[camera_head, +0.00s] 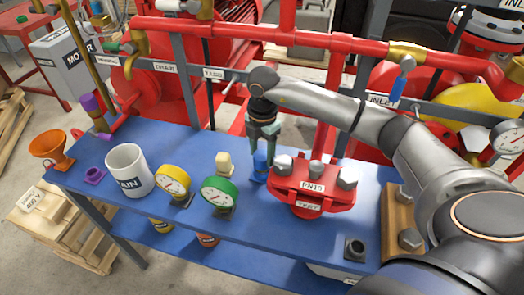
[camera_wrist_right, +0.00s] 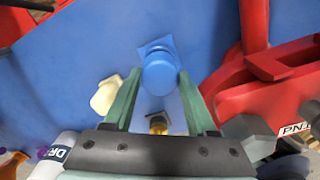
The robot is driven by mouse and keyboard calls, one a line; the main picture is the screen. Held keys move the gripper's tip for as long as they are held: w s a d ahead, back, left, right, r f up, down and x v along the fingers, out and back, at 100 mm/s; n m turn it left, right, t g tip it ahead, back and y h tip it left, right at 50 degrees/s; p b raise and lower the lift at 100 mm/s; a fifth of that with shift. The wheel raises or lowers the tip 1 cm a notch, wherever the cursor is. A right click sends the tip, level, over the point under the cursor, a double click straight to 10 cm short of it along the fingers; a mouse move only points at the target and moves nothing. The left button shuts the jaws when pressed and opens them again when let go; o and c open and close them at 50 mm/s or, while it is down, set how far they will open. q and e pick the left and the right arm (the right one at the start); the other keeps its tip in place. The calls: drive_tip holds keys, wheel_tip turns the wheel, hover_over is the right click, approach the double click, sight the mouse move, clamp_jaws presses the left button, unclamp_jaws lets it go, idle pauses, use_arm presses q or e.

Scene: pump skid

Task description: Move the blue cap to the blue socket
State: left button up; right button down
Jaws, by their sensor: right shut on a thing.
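My right gripper (camera_head: 262,143) points down over the blue table, and its fingers close about the upper part of the blue cap (camera_head: 260,162). In the right wrist view the blue cap (camera_wrist_right: 160,74) shows between the fingertips of the right gripper (camera_wrist_right: 160,80). A blue square base, the blue socket (camera_wrist_right: 152,45), shows right behind the cap, partly hidden by it. In the head view the cap stands upright close above or on this base. I cannot tell whether it is seated. My left gripper is not in view.
A red flange (camera_head: 312,195) with bolts stands close right of the gripper. A cream cap-like piece (camera_head: 224,163) is close left. Green (camera_head: 220,195) and yellow (camera_head: 173,181) gauges, a white mug (camera_head: 128,170) and a purple socket (camera_head: 94,175) stand further left. A dark socket (camera_head: 355,248) is front right.

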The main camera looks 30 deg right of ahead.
drive_tip(key=shift+f+b, duration=0.55)
drive_tip(key=shift+f, duration=0.4)
drive_tip(key=shift+c, duration=0.6)
unclamp_jaws()
wheel_tip(320, 180, up, 13)
drive_tip(key=shift+f+b, duration=0.2)
drive_tip(key=shift+b, duration=0.15)
drive_tip(key=shift+s, duration=0.15)
